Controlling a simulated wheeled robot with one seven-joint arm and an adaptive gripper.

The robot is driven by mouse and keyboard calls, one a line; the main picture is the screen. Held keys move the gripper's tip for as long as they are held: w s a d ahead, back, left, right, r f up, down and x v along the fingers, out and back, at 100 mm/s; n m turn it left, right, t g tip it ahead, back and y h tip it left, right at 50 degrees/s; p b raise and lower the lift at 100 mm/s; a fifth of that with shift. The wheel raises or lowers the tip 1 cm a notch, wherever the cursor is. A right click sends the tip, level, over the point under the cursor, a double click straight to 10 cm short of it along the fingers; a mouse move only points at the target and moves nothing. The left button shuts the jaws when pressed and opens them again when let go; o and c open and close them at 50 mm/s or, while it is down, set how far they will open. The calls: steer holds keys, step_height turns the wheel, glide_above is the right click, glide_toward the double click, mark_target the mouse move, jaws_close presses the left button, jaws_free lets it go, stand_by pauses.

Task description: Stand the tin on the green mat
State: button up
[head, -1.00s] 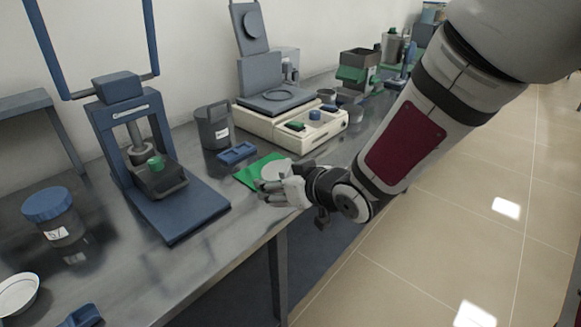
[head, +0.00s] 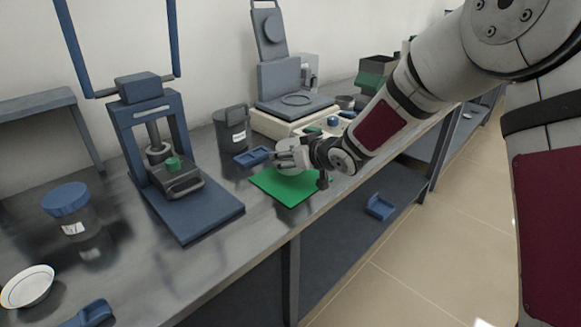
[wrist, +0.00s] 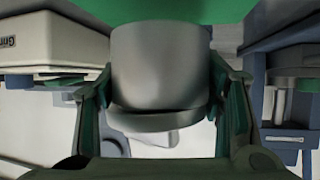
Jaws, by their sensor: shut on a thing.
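The tin (wrist: 160,65) is a grey metal cylinder between the fingers of my gripper in the wrist view. In the head view, my gripper (head: 288,158) is shut on the tin (head: 287,170), which is partly hidden by the fingers. The green mat (head: 285,190) lies on the bench near its front edge. The gripper and tin are at the mat's far side in the picture. The mat also fills the top of the wrist view (wrist: 70,12). I cannot tell whether the tin touches the mat.
A blue press (head: 180,195) stands left of the mat. A dark jug (head: 231,128), a small blue tray (head: 252,157) and a cream machine (head: 275,122) are behind. A blue-lidded jar (head: 70,210) and white bowl (head: 28,287) are at left.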

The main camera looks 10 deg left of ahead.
steer(key=shift+s+f+b, duration=0.1)
steer(key=shift+f+b, duration=0.25)
steer(key=shift+f, duration=1.25)
steer(key=shift+f, duration=0.15)
steer(key=o, duration=1.3)
steer(key=shift+r, duration=0.25)
steer(key=p+v, duration=0.2)
steer(key=v, duration=1)
